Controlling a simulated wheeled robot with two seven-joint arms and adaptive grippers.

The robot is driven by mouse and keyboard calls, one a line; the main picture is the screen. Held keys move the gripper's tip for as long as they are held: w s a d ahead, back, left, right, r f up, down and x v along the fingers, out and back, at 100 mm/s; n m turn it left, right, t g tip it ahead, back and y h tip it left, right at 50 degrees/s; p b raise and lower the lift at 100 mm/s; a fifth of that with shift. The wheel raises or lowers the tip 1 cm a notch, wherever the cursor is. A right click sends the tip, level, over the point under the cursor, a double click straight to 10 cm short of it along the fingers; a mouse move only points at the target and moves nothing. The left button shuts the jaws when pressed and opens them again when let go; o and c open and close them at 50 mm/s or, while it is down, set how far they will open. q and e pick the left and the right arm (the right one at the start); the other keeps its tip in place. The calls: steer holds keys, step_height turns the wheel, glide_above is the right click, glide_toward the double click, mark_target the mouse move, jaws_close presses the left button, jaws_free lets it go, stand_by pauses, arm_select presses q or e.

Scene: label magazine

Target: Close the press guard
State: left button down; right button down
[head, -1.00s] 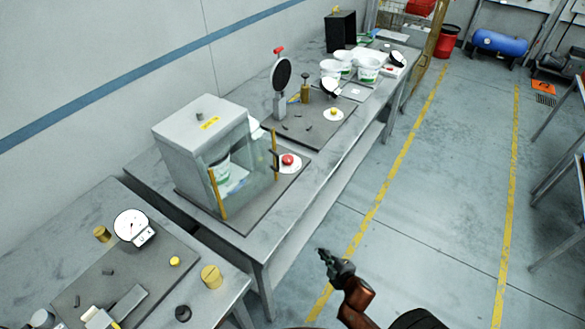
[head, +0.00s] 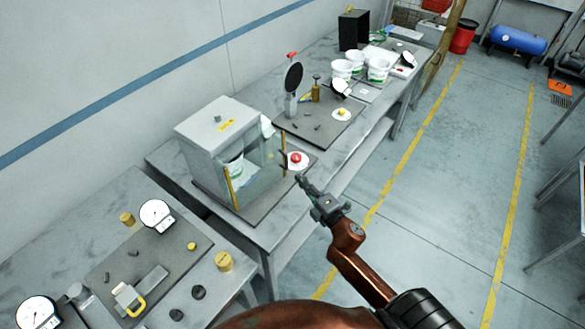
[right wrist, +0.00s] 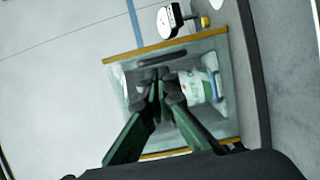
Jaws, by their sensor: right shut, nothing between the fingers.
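The press (head: 205,148) is a light grey box with a yellow label, standing on a dark base plate on the bench. Its guard (head: 258,165) is a clear panel with yellow edge strips at the box's front; I cannot tell exactly how far it stands from the box. A white tub with a green label (right wrist: 211,86) shows behind the panel. My right gripper (head: 302,181) is shut and empty, to the right of the guard. In the right wrist view its fingers (right wrist: 160,80) point at the clear panel (right wrist: 130,88); contact cannot be told. My left gripper is out of view.
A red button on a white disc (head: 297,159) sits beside the guard, close to my right gripper. A black round-headed stand (head: 293,78) and white tubs (head: 378,70) stand farther back. A nearer bench holds a dial gauge (head: 156,215).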

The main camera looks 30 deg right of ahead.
mark_target(287, 163)
steer(key=w, duration=0.6)
steer(key=shift+a, duration=0.1)
